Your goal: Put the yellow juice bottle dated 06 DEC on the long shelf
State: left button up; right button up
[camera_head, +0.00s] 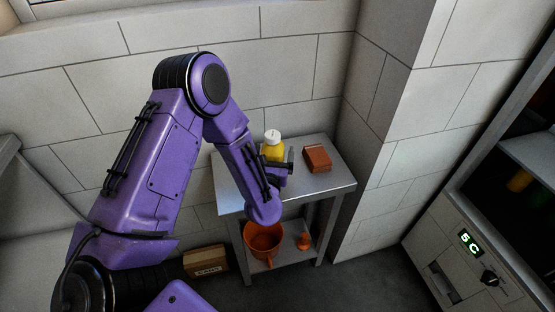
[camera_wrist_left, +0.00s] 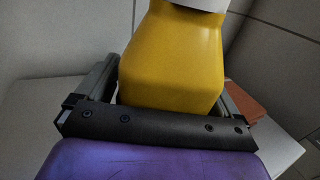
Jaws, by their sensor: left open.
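A yellow bottle (camera_head: 272,148) with a white cap stands upright on a small metal table (camera_head: 330,183) against the tiled wall. My left gripper (camera_head: 279,165) is at the bottle, and my left forearm hides part of its lower body. In the left wrist view the yellow bottle (camera_wrist_left: 174,60) stands between the two fingers of the open left gripper (camera_wrist_left: 165,85). A narrow gap shows beside it at the left finger. No date can be read on the bottle. The long shelf cannot be made out for certain. My right gripper is not in view.
A red-brown block (camera_head: 317,159) lies on the table right of the bottle; it also shows in the left wrist view (camera_wrist_left: 246,100). An orange bucket (camera_head: 262,243) stands on the lower shelf. A cardboard box (camera_head: 206,261) is on the floor. A cabinet with a "5C" display (camera_head: 469,242) stands at right.

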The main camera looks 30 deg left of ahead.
pick_arm(q)
jog(key=shift+r, duration=0.15)
jog(key=c, duration=1.5)
